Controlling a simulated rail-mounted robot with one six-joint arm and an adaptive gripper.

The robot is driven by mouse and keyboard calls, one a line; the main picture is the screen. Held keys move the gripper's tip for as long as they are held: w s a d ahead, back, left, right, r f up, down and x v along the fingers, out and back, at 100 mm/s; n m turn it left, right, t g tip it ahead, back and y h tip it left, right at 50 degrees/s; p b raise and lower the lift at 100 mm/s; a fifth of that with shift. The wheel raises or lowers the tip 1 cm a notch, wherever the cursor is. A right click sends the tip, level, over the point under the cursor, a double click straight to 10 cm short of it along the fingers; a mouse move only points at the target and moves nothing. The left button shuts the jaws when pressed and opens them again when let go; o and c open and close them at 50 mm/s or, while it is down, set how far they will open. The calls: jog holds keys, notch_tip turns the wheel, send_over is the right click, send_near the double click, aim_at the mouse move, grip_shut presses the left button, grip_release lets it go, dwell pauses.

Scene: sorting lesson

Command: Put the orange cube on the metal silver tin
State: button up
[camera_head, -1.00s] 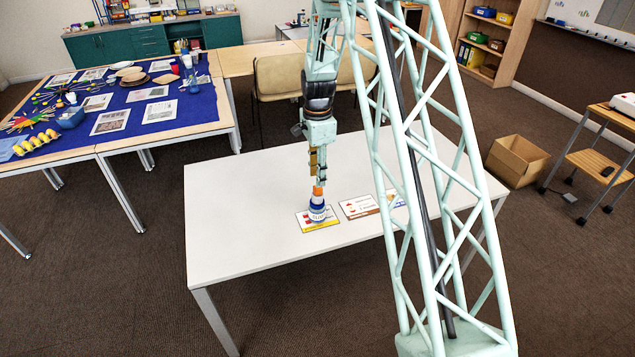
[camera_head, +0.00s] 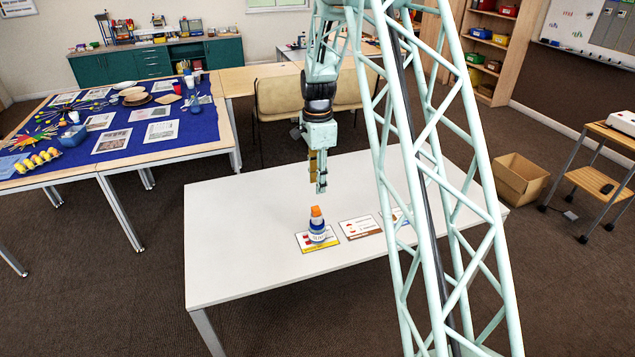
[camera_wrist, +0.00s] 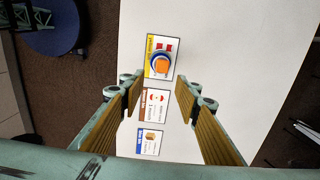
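The orange cube (camera_head: 316,211) sits at the top of a small stack on the white table. Below it is a blue and white round piece, which I take for the tin (camera_head: 317,232), resting on a yellow-edged card (camera_head: 304,248). In the wrist view the orange cube (camera_wrist: 162,65) covers most of the round piece under it, and a blue rim shows around it. I cannot tell the tin's metal finish. My gripper (camera_head: 321,190) hangs above the stack, clear of the cube. In the wrist view my gripper (camera_wrist: 158,95) has its fingers wide apart with nothing between them.
Two more cards lie to the right on the white table (camera_head: 240,250), one with a brown edge (camera_head: 360,228). The rest of the tabletop is clear. A cardboard box (camera_head: 520,178) stands on the floor at right. A blue-covered table (camera_head: 180,130) with craft items is at left.

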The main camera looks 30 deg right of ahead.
dwell(0.3)
jog(key=s+a+r+n+t, duration=0.1)
jog(key=s+a+r+n, duration=0.2)
jog(key=s+a+r, duration=0.45)
jog(key=s+a+r+n, duration=0.25)
jog(key=s+r, duration=0.25)
jog(key=r, duration=0.6)
jog(key=s+a+r+n+t, duration=0.1)
jog(key=s+a+r+n, duration=0.4)
jog(key=r, duration=0.4)
jog(key=s+a+r+n, duration=0.2)
jog(key=s+n, duration=0.1)
jog(key=s, duration=0.8)
jog(key=s+a+r+n+t, duration=0.1)
jog(key=s+a+r+n, duration=0.1)
jog(key=s, duration=0.9)
jog(key=s+a+r+n, duration=0.2)
jog(key=s+a+n, duration=0.1)
jog(key=s, duration=0.7)
jog(key=shift+s+n+t, duration=0.4)
jog(key=shift+n, duration=0.25)
notch_tip(320, 180, down, 6)
jog(key=b, duration=0.6)
